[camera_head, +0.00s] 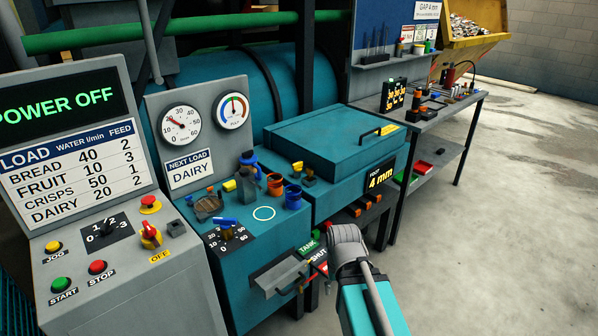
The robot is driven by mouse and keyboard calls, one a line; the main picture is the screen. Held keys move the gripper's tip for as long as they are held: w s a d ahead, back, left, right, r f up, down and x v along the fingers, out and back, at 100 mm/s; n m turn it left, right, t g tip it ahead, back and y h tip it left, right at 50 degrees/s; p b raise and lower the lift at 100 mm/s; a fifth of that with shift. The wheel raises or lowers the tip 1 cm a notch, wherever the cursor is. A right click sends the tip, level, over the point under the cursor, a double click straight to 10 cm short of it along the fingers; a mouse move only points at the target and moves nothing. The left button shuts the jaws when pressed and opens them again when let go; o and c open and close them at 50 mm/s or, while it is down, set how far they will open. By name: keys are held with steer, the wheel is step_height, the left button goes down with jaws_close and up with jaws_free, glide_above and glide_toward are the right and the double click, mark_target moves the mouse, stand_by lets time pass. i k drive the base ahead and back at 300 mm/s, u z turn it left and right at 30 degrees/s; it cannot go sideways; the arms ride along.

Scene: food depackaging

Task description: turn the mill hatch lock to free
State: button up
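The teal mill hatch (325,135) is a closed flat lid with a dark bar handle (378,131) on top, at the middle of the head view. A small yellow-topped fitting (297,168) stands at the left front corner of the hatch; I cannot tell for sure whether it is the lock, nor its setting. A yellow label (388,129) lies beside the handle. My arm rises from the bottom edge, right of the teal cabinet, with a grey rounded joint uppermost. My gripper's fingers cannot be made out.
A control panel (180,290) at left reads POWER OFF, with buttons and a red-yellow switch (150,236). Two gauges, a blue lever (224,221) and orange and blue cups crowd the cabinet top. A tool bench (445,110) stands behind right. The concrete floor at right is clear.

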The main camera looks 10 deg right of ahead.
mark_target(298, 167)
steer(key=k, duration=0.15)
steer(key=u, duration=0.25)
steer(key=i, duration=1.35)
steer(key=z, duration=0.25)
